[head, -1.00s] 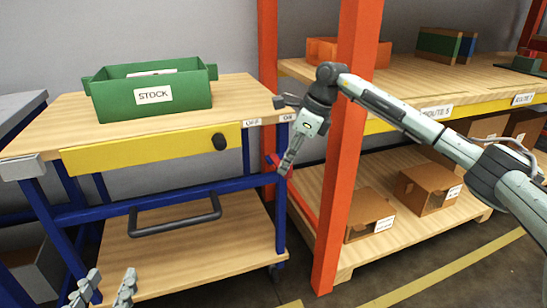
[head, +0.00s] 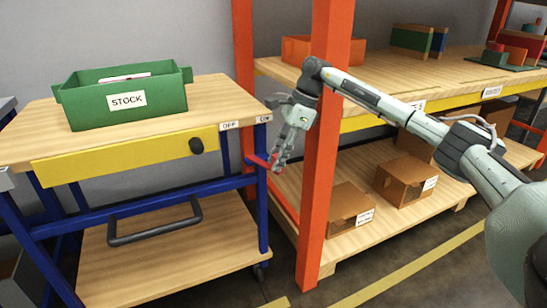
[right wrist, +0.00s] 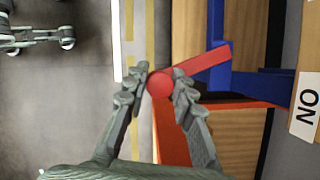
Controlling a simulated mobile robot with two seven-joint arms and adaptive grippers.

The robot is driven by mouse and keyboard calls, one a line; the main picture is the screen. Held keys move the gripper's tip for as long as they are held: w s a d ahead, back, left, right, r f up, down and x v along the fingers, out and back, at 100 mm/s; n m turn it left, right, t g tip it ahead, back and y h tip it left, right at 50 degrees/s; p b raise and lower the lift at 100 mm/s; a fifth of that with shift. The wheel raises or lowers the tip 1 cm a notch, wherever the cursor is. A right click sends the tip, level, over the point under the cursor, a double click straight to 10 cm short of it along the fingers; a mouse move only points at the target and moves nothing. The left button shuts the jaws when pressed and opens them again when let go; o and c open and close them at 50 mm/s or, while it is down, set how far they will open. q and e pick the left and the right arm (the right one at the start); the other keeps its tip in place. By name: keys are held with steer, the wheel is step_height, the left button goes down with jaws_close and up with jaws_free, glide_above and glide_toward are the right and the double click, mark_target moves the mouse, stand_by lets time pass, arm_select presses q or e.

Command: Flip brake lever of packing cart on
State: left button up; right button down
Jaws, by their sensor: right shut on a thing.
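The packing cart (head: 125,160) stands at the left, with a wooden top, yellow front panel and blue frame. Its red brake lever (head: 257,161) sits at the blue right post, below the OFF label (head: 230,126) and ON label (head: 264,119). In the right wrist view the lever's red arm (right wrist: 207,65) runs from the blue frame to a round red knob (right wrist: 160,86). My right gripper (head: 276,164) is shut on the knob, one finger on each side; the fingers also show in the right wrist view (right wrist: 159,93). My left gripper is out of view.
A green STOCK bin (head: 125,98) stands on the cart top. An orange rack post (head: 322,150) stands close beside my right gripper. Rack shelves (head: 440,80) hold boxes at the right. Open floor (head: 400,265) lies in front of the rack.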

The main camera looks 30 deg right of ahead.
steer(key=c, duration=1.3)
jaws_free()
steer(key=shift+o, duration=0.2)
step_height(320, 180, up, 10)
steer(key=shift+r, duration=0.1)
